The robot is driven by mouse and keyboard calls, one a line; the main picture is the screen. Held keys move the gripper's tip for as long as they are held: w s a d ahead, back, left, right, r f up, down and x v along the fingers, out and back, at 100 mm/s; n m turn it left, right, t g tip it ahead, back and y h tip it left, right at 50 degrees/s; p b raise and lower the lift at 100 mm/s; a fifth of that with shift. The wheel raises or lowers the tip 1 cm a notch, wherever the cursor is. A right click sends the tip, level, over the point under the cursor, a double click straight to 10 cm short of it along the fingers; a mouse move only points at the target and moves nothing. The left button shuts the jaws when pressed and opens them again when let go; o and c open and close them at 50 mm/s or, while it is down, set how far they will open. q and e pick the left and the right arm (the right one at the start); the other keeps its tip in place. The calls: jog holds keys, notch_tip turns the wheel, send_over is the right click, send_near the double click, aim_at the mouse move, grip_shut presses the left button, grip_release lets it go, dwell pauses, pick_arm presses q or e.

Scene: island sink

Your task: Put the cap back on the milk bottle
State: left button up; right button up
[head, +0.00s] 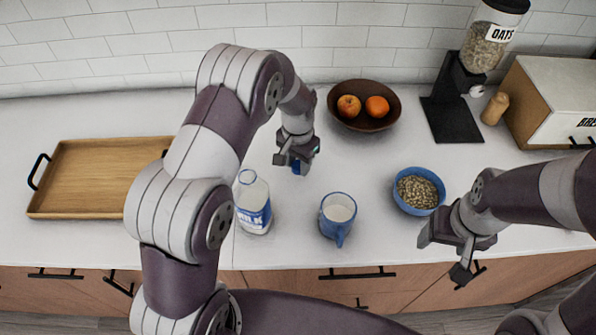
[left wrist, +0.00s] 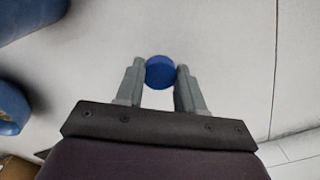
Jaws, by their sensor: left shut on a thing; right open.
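The milk bottle (head: 253,205) stands upright on the white counter, clear with a blue and white label. Its top looks open, with no cap on it. My left gripper (head: 298,166) is behind and to the right of the bottle, pointing down, shut on the blue cap (head: 297,169). In the left wrist view the cap (left wrist: 160,72) sits between the two fingertips (left wrist: 160,78). The bottle is not clearly seen in that view. My right gripper (head: 453,252) is open and empty over the counter's front edge, below the blue bowl.
A blue mug (head: 338,217) of milk stands right of the bottle. A blue bowl (head: 402,208) of oats is further right. A fruit bowl (head: 366,122) is at the back, a wooden tray (head: 85,205) at left. An oats dispenser (head: 455,125) and bread box (head: 555,122) stand at back right.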

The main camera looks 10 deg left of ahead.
pick_arm(q)
jog(key=s+d+r+b, duration=0.2)
jog(key=d+r, duration=0.5)
jog(key=d, duration=0.4)
jog(key=shift+d, duration=0.3)
